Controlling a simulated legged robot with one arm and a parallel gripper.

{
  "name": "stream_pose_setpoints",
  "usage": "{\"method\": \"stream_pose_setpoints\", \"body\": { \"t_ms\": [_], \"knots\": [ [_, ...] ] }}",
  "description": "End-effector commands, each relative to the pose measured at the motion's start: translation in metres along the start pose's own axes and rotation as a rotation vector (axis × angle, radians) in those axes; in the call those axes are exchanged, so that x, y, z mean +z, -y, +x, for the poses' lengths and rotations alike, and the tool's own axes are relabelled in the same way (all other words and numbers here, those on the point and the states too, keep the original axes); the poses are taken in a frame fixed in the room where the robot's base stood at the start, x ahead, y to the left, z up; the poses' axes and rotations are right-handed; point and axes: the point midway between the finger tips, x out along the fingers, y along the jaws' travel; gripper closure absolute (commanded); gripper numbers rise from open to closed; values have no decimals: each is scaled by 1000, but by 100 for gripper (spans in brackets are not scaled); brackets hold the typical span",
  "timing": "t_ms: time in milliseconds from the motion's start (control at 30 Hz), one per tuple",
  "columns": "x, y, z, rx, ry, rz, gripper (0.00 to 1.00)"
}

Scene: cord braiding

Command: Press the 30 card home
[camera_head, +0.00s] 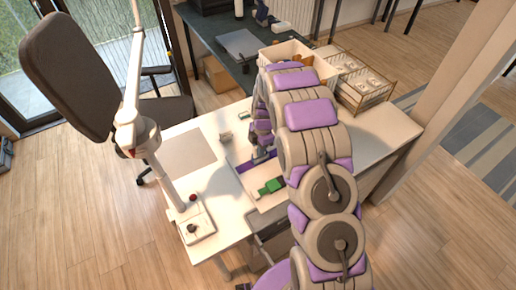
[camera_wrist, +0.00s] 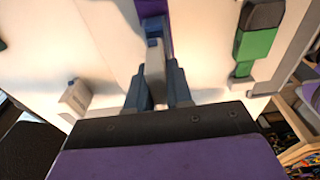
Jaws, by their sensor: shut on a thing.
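My gripper (camera_wrist: 156,70) points down at the white board on the table, its two blue fingers on either side of a small grey-blue piece (camera_wrist: 154,58). The fingers are shut on this piece. Its far end meets or overlaps a purple strip with a dark block (camera_wrist: 152,9); I cannot tell if it is seated. The purple strip (camera_head: 243,167) also shows in the head view, beside my gripper (camera_head: 264,152), which my arm partly hides. No number 30 is legible, so I cannot tell which piece is the 30 card.
A green block with a dark end (camera_wrist: 256,42) lies to the right on the board; it also shows in the head view (camera_head: 271,186). A small grey block (camera_wrist: 76,97) stands to the left.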

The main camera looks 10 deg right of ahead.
Motion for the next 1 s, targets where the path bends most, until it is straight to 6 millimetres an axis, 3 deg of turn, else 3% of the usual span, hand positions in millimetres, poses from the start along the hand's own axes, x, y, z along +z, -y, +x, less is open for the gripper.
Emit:
{"method": "stream_pose_setpoints", "body": {
  "t_ms": [233,1000],
  "knots": [
    [1,6,7,-16,-5,2,100],
    [2,6,2,-39,14,12,100]
  ]
}}
